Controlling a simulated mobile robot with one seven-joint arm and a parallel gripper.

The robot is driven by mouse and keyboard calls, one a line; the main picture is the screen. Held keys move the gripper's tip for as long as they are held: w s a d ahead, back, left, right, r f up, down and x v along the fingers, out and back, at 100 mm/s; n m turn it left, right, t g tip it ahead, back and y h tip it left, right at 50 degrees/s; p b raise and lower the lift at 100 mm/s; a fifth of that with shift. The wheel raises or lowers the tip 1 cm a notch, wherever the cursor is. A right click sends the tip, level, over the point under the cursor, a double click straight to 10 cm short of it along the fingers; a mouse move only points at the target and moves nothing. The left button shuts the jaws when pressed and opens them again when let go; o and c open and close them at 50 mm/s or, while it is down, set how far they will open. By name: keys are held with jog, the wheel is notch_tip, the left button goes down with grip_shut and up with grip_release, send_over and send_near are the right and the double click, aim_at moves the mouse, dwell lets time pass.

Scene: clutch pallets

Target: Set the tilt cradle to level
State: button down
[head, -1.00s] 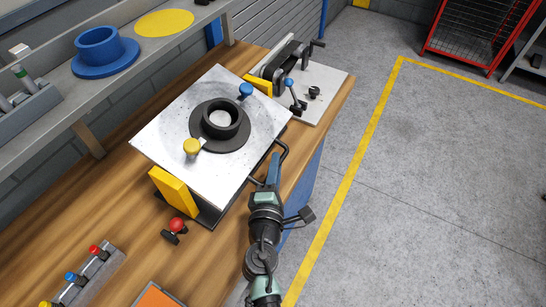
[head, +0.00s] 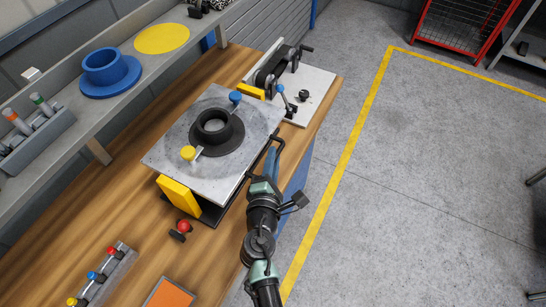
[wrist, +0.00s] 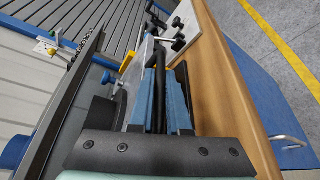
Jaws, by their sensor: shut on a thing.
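The tilt cradle stands on the wooden bench, with a grey-white top plate (head: 180,140) bearing a black ring (head: 214,128). A blue knob (head: 236,98) and a yellow knob (head: 188,153) sit on opposite sides of the ring. The plate looks slightly tilted; I cannot tell its exact angle. A black bar handle (head: 277,143) runs along its right side. My gripper (head: 268,171) is at this handle. In the wrist view, my blue fingers (wrist: 163,90) are closed around the black bar (wrist: 160,58). A yellow block (head: 179,196) shows under the plate's near edge.
A red knob (head: 184,226) stands in front of the cradle. A clamp fixture on a white plate (head: 318,84) is behind it. A shelf with a blue flanged part (head: 106,73) runs along the left. The floor to the right (head: 430,160) is clear.

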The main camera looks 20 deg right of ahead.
jog(key=shift+w+r, duration=0.1)
jog(key=shift+r, duration=0.15)
jog(key=c, duration=1.2)
grip_release()
jog(key=o, duration=0.3)
jog(key=shift+f, duration=0.1)
jog(key=b+v, duration=0.2)
jog(key=v, duration=1.1)
jog(key=shift+f, duration=0.1)
